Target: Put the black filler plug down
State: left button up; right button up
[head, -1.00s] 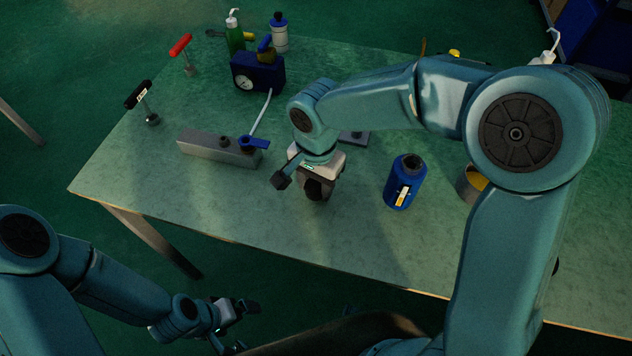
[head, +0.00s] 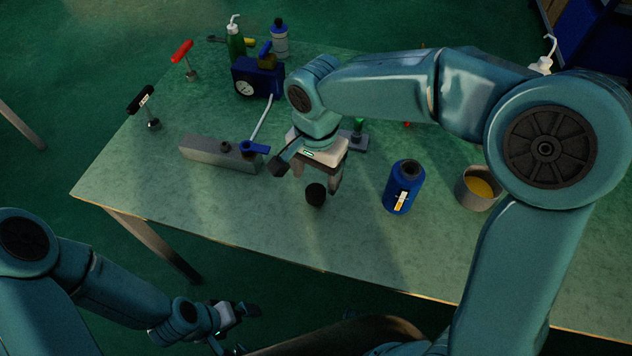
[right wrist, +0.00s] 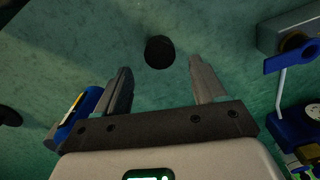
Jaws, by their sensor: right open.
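The black filler plug (head: 315,194) stands on the green bench top near its front edge. It also shows as a dark round shape in the right wrist view (right wrist: 159,52), beyond and between the fingertips. My right gripper (head: 318,184) is open and empty, just behind the plug in the head view; its two fingers show spread apart in the right wrist view (right wrist: 160,75). The plug appears clear of both fingers. My left gripper (head: 238,312) hangs low at the left, off the bench's front edge; its jaws are too small and dark to read.
A blue bottle (head: 404,187) with a dark open neck stands right of the plug, beside a tin with yellow contents (head: 479,188). A grey block with a blue-handled valve (head: 222,154) lies to the left. The bench front around the plug is clear.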

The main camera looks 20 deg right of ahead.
aim_at(316, 190)
notch_tip(316, 190, up, 7)
jog(key=shift+p, duration=0.45)
jog(key=shift+f, duration=0.1)
